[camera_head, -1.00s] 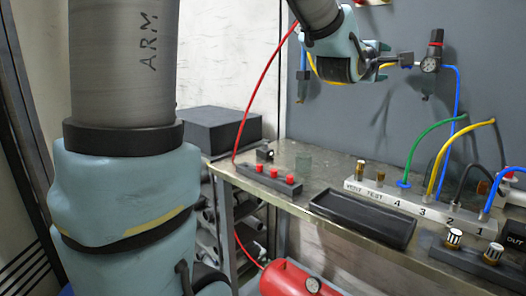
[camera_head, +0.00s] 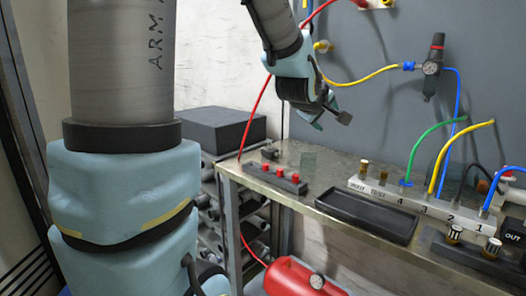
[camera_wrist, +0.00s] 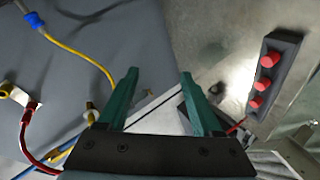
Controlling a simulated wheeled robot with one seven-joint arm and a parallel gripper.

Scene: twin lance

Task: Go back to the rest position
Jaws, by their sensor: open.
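My gripper (camera_head: 330,115) hangs in the air over the back left part of the bench, in front of the grey panel, and points down to the right. In the wrist view its two green fingers (camera_wrist: 158,95) stand well apart with nothing between them. The yellow hose (camera_head: 365,78) runs along the panel to a blue fitting at the gauge regulator (camera_head: 431,68). It also shows in the wrist view (camera_wrist: 85,58), apart from the fingers.
The metal bench (camera_head: 320,165) carries a block with red knobs (camera_head: 285,178), an empty black tray (camera_head: 366,216) and a numbered manifold (camera_head: 415,203) with several hoses. A red tank (camera_head: 296,278) stands below. A red hose (camera_head: 250,125) hangs behind my arm.

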